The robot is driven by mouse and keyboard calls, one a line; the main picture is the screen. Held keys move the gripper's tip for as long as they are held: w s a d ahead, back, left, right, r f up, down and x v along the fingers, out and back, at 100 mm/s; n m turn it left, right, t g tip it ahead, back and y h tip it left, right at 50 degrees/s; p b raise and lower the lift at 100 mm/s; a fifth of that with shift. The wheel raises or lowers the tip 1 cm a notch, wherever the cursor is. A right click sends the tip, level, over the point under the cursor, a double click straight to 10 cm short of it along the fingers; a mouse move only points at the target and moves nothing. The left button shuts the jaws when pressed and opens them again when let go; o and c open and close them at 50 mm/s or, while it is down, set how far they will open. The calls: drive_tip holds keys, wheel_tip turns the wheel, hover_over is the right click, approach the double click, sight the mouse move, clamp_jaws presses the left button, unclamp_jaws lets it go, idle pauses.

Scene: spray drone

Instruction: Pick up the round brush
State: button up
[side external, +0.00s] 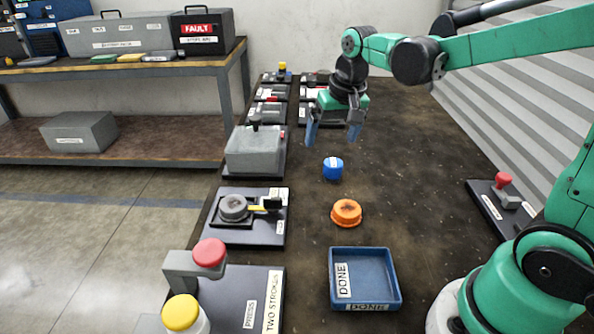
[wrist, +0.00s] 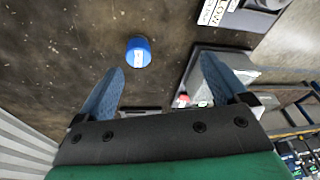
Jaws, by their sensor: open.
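No piece is clearly marked as the round brush. An orange round piece (side external: 346,212) with a ribbed side and a brownish top lies on the dark table in the side view; it may be the brush, but I cannot tell. A grey round piece (side external: 233,207) sits on a station plate to its left. A blue cylinder (side external: 333,168) with a white label stands beyond the orange piece; it also shows in the wrist view (wrist: 138,52). My gripper (side external: 332,137) is open and empty above the table, pointing down. Its two blue fingers show in the wrist view (wrist: 160,66).
A blue tray (side external: 390,304) marked DONE lies at the near end. A grey box (side external: 254,150) and several stations line the left edge. Red (side external: 209,252) and yellow (side external: 181,312) buttons stand near left. A red-knobbed device (side external: 503,182) is at right. The table between is clear.

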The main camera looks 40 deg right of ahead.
sight(334, 162)
drive_tip(key=w+d+f+m+g, duration=0.1)
drive_tip(key=d+f, duration=0.1)
drive_tip(key=w+d+f+m+g, duration=0.1)
drive_tip(key=d+f, duration=0.1)
drive_tip(key=w+d+f+m+g, duration=0.1)
drive_tip(key=w+f, duration=0.1)
drive_tip(key=shift+d+f+y, duration=0.25)
drive_tip(key=shift+d+y, duration=0.05)
drive_tip(key=shift+d, duration=0.1)
drive_tip(key=shift+d+f+m, duration=0.1)
drive_tip(key=shift+f+m, duration=0.2)
drive_tip(key=shift+f, duration=2.65)
drive_tip(key=c, duration=1.4)
wheel_tip(334, 162, up, 20)
drive_tip(key=shift+r, duration=0.1)
